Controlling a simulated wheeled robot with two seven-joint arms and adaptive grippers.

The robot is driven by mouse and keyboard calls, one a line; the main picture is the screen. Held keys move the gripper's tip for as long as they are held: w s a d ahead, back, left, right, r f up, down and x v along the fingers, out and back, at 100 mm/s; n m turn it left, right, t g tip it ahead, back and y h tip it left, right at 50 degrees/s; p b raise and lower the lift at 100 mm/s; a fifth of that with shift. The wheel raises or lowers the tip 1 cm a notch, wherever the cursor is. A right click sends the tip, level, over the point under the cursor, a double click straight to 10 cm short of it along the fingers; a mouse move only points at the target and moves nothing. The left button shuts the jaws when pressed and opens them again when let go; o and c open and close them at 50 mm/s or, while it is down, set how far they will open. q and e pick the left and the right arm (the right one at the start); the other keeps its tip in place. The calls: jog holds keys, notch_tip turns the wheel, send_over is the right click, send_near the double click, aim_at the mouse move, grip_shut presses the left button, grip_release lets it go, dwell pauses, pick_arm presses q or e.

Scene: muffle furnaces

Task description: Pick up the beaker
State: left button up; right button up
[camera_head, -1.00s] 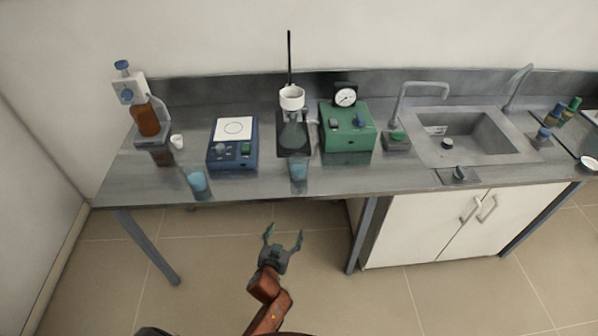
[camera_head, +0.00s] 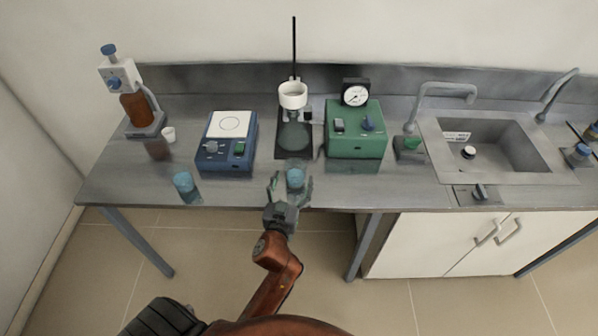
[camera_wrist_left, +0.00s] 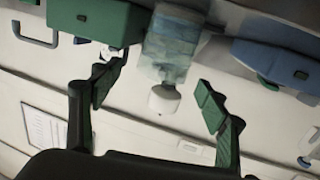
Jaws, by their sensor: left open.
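A glass beaker with blue liquid (camera_head: 295,179) stands near the front edge of the bench, in front of the stand. A similar blue beaker (camera_head: 184,184) stands further left. My left gripper (camera_head: 290,188) is open at the front edge, its fingers showing on either side of the nearer beaker. In the left wrist view the scene looks upside down. There a glass vessel with bluish contents (camera_wrist_left: 172,42) shows beyond the open fingers (camera_wrist_left: 158,92), roughly centred between them. I cannot tell whether a finger touches it. My right gripper is not in view.
Behind the nearer beaker stands a stand with a white funnel (camera_head: 292,95). A blue hotplate (camera_head: 226,142) is left of it and a green box with a gauge (camera_head: 356,130) right. A bottle dispenser (camera_head: 138,105) and sink (camera_head: 490,145) are further out.

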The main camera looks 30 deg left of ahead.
aim_at(293, 175)
pick_arm(q)
jog(key=x, duration=0.3)
jog(key=shift+a+f, duration=0.1)
jog(key=shift+a, duration=0.2)
jog(key=x, duration=0.2)
jog(key=shift+w+a+b, duration=0.2)
jog(key=shift+w+b, duration=0.1)
jog(key=shift+w, duration=0.05)
jog(key=c, duration=1.5)
grip_shut()
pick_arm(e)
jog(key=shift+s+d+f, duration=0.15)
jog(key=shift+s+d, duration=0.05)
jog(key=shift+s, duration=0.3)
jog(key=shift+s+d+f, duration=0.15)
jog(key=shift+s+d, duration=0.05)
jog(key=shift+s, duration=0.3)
